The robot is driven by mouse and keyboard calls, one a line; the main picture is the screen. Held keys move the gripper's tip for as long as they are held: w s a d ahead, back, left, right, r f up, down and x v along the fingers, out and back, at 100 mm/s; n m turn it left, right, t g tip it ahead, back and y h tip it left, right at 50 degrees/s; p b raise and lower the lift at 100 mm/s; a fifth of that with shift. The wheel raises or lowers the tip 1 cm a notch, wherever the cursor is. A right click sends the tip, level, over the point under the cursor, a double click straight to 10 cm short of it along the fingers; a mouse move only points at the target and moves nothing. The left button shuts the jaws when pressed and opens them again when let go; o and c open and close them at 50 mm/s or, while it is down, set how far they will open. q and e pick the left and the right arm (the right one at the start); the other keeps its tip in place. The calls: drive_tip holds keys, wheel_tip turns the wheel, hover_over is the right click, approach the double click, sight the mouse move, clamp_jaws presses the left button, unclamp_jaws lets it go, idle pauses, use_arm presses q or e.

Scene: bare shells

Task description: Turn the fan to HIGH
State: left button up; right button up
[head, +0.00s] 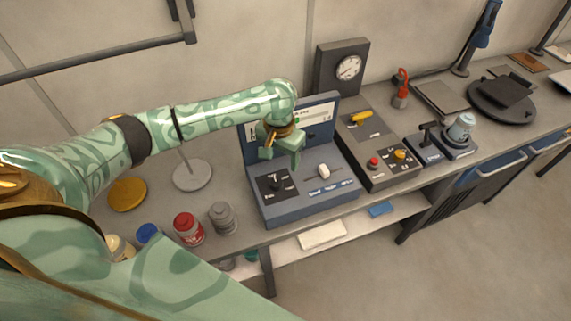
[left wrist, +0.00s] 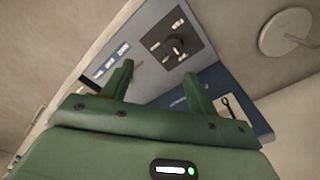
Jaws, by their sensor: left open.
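A blue-grey control console (head: 305,208) stands on the bench. On its left part is a dark square plate with a black rotary knob (head: 275,183) and small white labels around it, too small to read. I cannot tell which label the knob points to. The knob also shows in the left wrist view (left wrist: 176,45), beyond the fingertips. To its right is a white lever knob (head: 323,171) above several small labels. My left gripper (head: 282,157) is open and empty above the console, apart from the knob. In the left wrist view its two fingers (left wrist: 158,84) are spread. My right gripper is not in view.
The console's raised back panel (head: 318,112) stands behind the gripper. A grey box with red and yellow controls (head: 378,163) is to the right. Red (head: 188,228) and grey (head: 222,218) canisters stand left of the console. A round white disc (head: 192,175) lies farther back.

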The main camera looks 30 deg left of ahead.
sight(276, 182)
use_arm(q)
wheel_tip(276, 182, up, 2)
drive_tip(key=w+a+n, duration=0.2)
drive_tip(key=a, duration=0.1)
drive_tip(key=shift+g, duration=0.3)
drive_tip(key=f+b, duration=0.1)
drive_tip(key=f, duration=0.4)
drive_tip(key=f+b, duration=0.2)
drive_tip(key=f, duration=0.3)
drive_tip(key=f+b, duration=0.2)
drive_tip(key=f, duration=0.3)
drive_tip(key=shift+s+d+f, duration=0.1)
drive_tip(key=shift+s+f, duration=0.1)
drive_tip(key=shift+s, duration=0.15)
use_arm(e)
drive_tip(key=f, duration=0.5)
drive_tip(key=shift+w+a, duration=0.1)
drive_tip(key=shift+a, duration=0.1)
use_arm(q)
drive_tip(key=c, duration=1)
